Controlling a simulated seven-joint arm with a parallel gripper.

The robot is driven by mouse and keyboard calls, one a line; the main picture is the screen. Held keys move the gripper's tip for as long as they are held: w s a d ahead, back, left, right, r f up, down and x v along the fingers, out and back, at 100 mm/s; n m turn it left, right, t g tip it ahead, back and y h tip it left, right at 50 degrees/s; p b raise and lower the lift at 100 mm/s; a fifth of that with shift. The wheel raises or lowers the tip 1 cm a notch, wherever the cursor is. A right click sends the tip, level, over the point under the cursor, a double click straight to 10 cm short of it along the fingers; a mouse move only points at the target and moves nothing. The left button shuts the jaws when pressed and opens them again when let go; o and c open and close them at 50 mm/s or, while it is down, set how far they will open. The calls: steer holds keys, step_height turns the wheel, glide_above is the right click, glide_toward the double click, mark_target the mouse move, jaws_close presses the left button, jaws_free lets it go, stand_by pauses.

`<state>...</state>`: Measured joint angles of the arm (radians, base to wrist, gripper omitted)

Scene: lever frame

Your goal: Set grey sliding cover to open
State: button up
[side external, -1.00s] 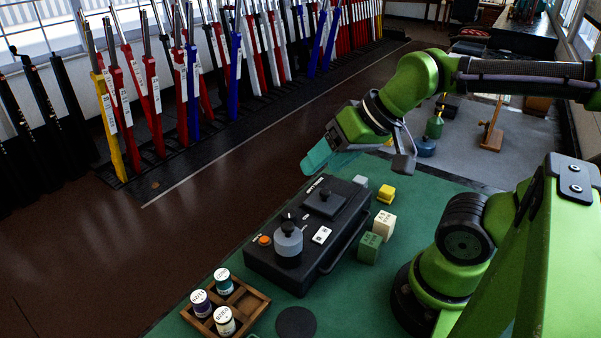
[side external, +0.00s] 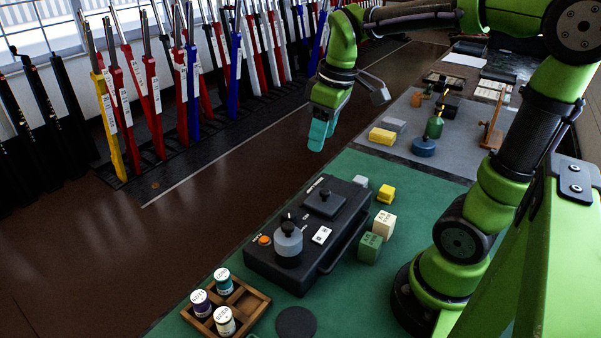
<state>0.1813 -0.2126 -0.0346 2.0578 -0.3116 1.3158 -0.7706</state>
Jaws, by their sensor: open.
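A black box (side external: 275,262) stands on the green mat. On its top toward the far end is a dark grey square plate with a small black knob (side external: 325,203), which looks like the sliding cover. No opening shows beside it, and I cannot tell its exact position. A grey round dial with a black knob (side external: 288,240) and an orange button (side external: 264,240) are at the near end. My gripper (side external: 317,148) has teal fingers pointing down. It is open, empty and in the air beyond the box's far end, touching nothing.
A wooden tray (side external: 250,313) with several labelled spools is at the near left. Bottles and blocks are on the grey mat (side external: 455,158) behind.

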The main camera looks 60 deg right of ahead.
mark_target(325, 191)
steer(key=f+n, duration=0.2)
steer(key=f, duration=0.3)
steer(key=d+f+n+g, duration=0.1)
steer(key=f+n, duration=0.1)
steer(key=f, duration=0.3)
steer(key=d+f+n+g, duration=0.1)
steer(key=f+n, duration=0.2)
steer(key=f, duration=0.2)
steer(key=shift+d, duration=0.25)
jaws_close()
